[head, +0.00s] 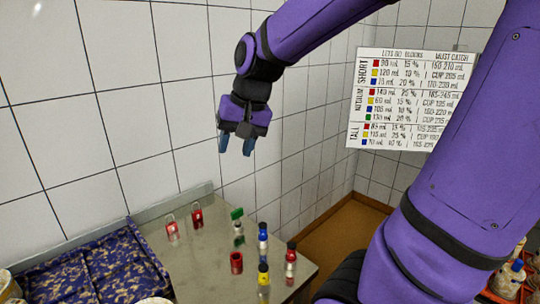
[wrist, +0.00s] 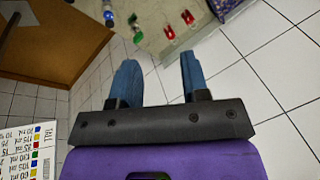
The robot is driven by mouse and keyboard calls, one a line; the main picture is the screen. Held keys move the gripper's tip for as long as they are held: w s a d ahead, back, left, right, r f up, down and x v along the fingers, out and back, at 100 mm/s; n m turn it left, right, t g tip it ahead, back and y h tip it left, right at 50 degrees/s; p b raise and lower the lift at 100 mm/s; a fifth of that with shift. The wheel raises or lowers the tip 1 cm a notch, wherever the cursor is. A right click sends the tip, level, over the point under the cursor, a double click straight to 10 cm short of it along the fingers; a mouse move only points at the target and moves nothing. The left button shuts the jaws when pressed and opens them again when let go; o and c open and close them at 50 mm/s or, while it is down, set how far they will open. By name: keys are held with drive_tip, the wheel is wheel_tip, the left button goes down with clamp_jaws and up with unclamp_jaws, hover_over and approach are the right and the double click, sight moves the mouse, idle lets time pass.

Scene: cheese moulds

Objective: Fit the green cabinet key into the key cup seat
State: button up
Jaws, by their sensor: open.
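A small green piece (head: 237,213), probably the green cabinet key, stands at the back of the steel table; it also shows in the wrist view (wrist: 136,38). A pale, partly clear shape is just below it, and I cannot tell whether they are joined. An open red cup (head: 236,263) stands nearer the front; I cannot tell whether it is the key cup seat. My gripper (head: 236,146) is open and empty, high above the table's back edge and well apart from the green piece. Its two blue fingers show in the wrist view (wrist: 158,62).
Two red padlocks (head: 172,231) (head: 197,217) are left of the green piece. Blue-topped (head: 262,237), yellow (head: 263,274) and red (head: 291,258) bottles stand right of it. A blue patterned tray (head: 90,265) is at left. White tiled walls rise behind the table (head: 200,258).

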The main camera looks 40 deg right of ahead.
drive_tip(key=s+a+r+n+t+h, duration=0.1)
drive_tip(key=s+n, duration=0.4)
drive_tip(key=s, duration=0.8)
drive_tip(key=shift+a+r+n+t+h, duration=0.3)
drive_tip(key=shift+a+r+t+h, duration=0.1)
drive_tip(key=shift+a+r, duration=0.4)
drive_tip(key=shift+s, duration=0.1)
